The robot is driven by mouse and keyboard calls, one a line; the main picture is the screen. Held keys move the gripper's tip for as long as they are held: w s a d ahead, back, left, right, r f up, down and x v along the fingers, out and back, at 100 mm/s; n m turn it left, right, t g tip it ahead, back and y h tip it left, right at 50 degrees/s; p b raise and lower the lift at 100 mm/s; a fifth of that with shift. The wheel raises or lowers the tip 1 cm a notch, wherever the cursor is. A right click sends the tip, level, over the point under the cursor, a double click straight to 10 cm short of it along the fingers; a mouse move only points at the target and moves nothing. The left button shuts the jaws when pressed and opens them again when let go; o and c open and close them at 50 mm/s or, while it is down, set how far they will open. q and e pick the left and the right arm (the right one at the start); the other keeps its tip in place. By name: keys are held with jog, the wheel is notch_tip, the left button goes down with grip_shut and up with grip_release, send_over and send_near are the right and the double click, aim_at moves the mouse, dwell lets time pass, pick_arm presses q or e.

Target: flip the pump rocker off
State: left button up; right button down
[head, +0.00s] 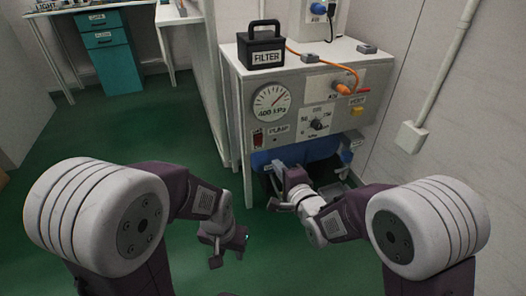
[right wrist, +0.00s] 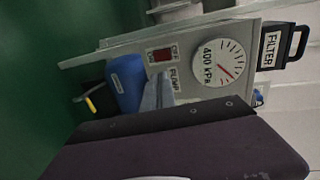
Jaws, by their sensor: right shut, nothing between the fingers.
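The pump rocker (head: 258,138) is a small red switch in a dark frame on the front panel, left of the PUMP label. In the right wrist view the rocker (right wrist: 162,55) shows close up, turned sideways, with small lettering beside it; I cannot tell which way it is tipped. My right gripper (head: 277,169) is shut and empty, below and slightly right of the rocker, apart from it. Its grey fingers (right wrist: 158,92) point toward the rocker in the right wrist view. My left gripper (head: 229,258) hangs low over the green floor, fingers apart and empty.
A 400 kPa gauge (head: 271,103) sits above the rocker, with a selector knob (head: 318,124) and yellow button (head: 357,109) to the right. A black FILTER box (head: 261,47) stands on top. A blue tank (head: 300,152) lies under the panel. Floor on the left is clear.

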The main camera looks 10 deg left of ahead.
jog(key=p, duration=0.7)
send_near(259, 139)
jog(key=x, duration=0.2)
jog(key=b+x, duration=0.1)
jog(key=x, duration=0.1)
jog(key=b+x, duration=0.1)
jog(key=b, duration=0.1)
jog(key=shift+w+a+f, duration=0.2)
jog(key=shift+w+f, duration=0.1)
jog(key=shift+w+a+r, duration=0.1)
jog(key=shift+w+a, duration=0.05)
jog(key=shift+w, duration=0.05)
jog(key=shift+w+r, duration=0.1)
jog(key=shift+r, duration=0.05)
